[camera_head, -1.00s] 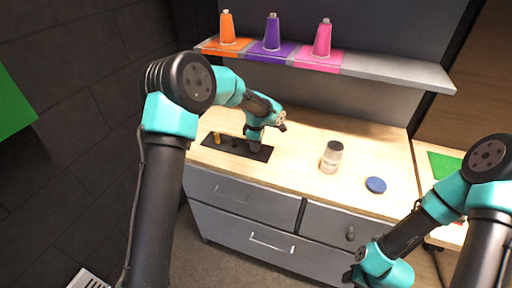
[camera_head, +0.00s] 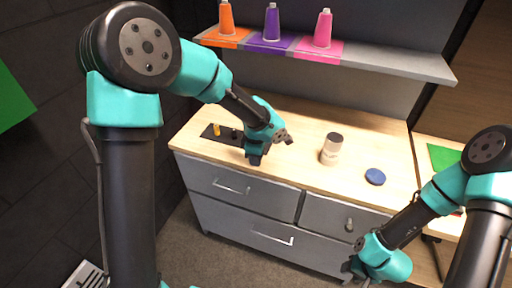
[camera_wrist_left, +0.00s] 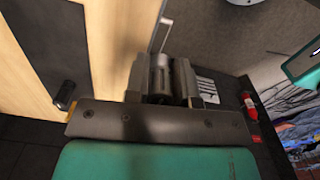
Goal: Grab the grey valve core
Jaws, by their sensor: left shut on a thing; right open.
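My left gripper (camera_head: 255,160) is at the front edge of the counter, in front of the right end of the black mat. In the left wrist view its fingers (camera_wrist_left: 160,82) are shut on a grey metallic cylinder, the grey valve core (camera_wrist_left: 159,72). The head view does not show the core clearly. On the black mat (camera_head: 222,140) stand a yellow piece (camera_head: 216,130) and a small dark piece (camera_head: 234,134). A dark cylinder (camera_wrist_left: 64,95) also shows in the left wrist view. My right gripper (camera_head: 360,268) is low at the right, in front of the drawers, open and empty.
A clear jar with a dark lid (camera_head: 331,150) and a blue disc (camera_head: 375,177) are on the wooden counter (camera_head: 300,155). Grey drawers (camera_head: 240,190) are below.

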